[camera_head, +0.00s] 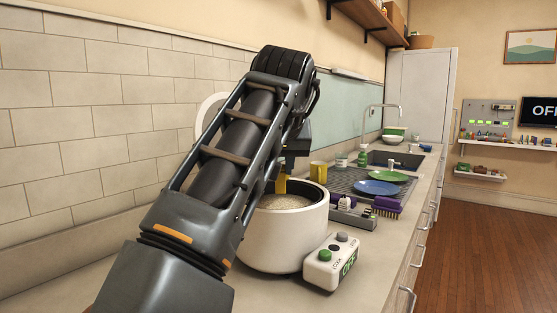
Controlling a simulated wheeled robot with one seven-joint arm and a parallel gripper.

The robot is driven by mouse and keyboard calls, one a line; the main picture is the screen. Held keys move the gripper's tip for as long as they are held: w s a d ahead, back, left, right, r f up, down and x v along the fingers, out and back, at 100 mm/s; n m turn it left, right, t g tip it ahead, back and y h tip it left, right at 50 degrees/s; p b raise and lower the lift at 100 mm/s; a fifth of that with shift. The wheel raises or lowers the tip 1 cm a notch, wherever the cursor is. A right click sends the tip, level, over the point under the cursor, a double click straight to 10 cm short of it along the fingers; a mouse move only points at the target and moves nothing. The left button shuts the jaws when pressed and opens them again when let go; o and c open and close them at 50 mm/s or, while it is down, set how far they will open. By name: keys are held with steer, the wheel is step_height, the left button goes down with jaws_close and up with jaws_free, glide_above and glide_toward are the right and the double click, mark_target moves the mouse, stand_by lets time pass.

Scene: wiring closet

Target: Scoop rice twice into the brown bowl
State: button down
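A white rice cooker (285,243) stands open on the counter, with pale rice (284,202) inside. Its raised lid (205,109) shows partly behind my arm. My gripper (282,176) is over the cooker, mostly hidden by my own arm. A narrow yellow-brown piece (281,186) shows just below it, at the cooker's mouth. I cannot tell whether this is a scoop handle or whether the gripper is shut on it. I cannot make out a brown bowl on the counter; my arm hides part of the area.
A control box (331,263) with a green button stands against the cooker's front right. A yellow mug (318,172), a drying rack with a blue plate (376,187) and a green plate (388,174), and a purple brush (387,203) are to the right. The sink (397,159) lies beyond.

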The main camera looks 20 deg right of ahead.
steer(key=shift+w+d+r+g+y+p, duration=0.25)
steer(key=shift+w+r+g+p, duration=0.4)
steer(key=shift+p, duration=0.85)
steer(key=shift+w+d+r+g+y+p, duration=0.15)
steer(key=shift+w+r+g+p, duration=0.45)
steer(key=shift+p, duration=0.95)
steer(key=shift+w+d+r+g+y+p, duration=0.15)
steer(key=shift+w+r+g+y+p, duration=0.25)
steer(key=shift+g+p, duration=0.8)
steer(key=shift+w+d+g+p, duration=0.2)
steer(key=shift+w+p, duration=0.3)
steer(key=shift+p, duration=0.75)
steer(key=shift+a+f+b, duration=0.1)
steer(key=shift+f+b, duration=0.75)
steer(key=shift+f, duration=2.85)
